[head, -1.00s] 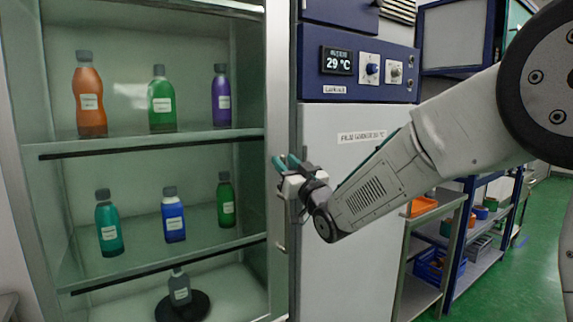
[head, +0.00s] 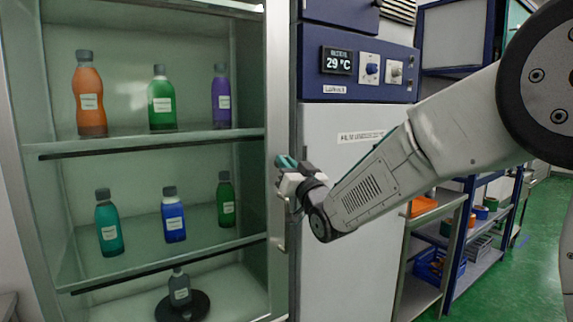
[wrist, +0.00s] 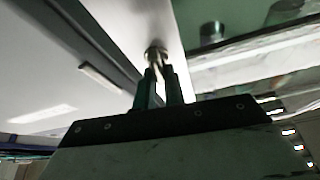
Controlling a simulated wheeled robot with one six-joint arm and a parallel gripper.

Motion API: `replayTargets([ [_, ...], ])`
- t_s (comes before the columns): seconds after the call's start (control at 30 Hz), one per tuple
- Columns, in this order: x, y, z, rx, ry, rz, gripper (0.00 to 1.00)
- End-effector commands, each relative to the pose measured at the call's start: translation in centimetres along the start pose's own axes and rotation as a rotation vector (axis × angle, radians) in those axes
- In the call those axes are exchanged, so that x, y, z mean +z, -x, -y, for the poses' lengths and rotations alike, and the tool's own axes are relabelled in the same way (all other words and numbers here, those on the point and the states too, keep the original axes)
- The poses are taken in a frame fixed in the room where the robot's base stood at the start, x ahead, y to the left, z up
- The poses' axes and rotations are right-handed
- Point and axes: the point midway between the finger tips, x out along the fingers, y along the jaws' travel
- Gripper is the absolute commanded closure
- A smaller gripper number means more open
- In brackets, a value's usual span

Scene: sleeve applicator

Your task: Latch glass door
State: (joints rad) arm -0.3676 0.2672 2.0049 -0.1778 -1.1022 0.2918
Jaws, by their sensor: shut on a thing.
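The glass door (head: 277,70) of the cabinet has a pale metal frame, and its right edge stands beside the white panel in the head view. It looks closed or nearly so; I cannot tell whether it is latched.
Behind the glass, bottles stand on shelves, among them an orange bottle (head: 90,100) and a blue bottle (head: 173,218). A control panel (head: 358,66) reading 29 °C is right of the door. A storage rack (head: 455,250) stands farther right, with green floor beyond.

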Motion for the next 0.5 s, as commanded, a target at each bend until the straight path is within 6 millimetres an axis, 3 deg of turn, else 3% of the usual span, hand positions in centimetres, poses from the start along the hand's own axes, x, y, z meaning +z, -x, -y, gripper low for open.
replayTargets([
  [0.5,-0.03,0.0,-0.17,0.178,-0.434,-0.001,1.0],
])
